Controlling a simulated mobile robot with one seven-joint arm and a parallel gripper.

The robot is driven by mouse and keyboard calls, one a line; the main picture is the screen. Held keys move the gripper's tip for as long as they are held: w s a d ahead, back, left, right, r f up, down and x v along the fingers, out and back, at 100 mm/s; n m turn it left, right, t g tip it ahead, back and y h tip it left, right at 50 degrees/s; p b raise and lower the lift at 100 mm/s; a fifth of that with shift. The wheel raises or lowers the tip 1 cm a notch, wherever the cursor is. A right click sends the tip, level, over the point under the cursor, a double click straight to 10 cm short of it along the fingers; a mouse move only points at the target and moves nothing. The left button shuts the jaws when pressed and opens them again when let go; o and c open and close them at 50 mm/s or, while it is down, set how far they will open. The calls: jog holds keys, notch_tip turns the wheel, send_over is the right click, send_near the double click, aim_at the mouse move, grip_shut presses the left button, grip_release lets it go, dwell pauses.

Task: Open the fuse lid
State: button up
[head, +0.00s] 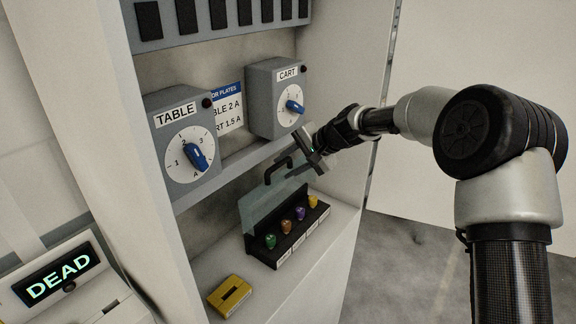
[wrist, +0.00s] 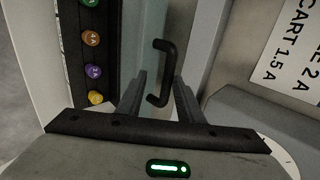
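The fuse lid (head: 262,213) is a clear panel that stands raised, roughly upright, along the back of the black fuse block (head: 291,245) in the head view. Its black bar handle (head: 280,166) is at its top edge, and the handle also shows in the wrist view (wrist: 170,62). Several coloured fuses sit uncovered in the block. My gripper (head: 306,157) is just right of the handle. In the wrist view my gripper (wrist: 159,80) is open, its fingers apart with the handle's lower end seen between them. I see no clear contact with the handle.
A yellow block (head: 230,296) lies on the shelf left of the fuses. The TABLE dial box (head: 182,145) and CART dial box (head: 278,98) are mounted above. A display reading DEAD (head: 58,277) is at lower left. The cabinet's side wall is close on the right.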

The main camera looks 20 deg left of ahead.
jog(key=shift+d, duration=0.1)
jog(key=b+v, duration=0.1)
jog(key=v, duration=1.6)
jog(key=shift+b, duration=0.4)
jog(key=shift+d+r, duration=0.1)
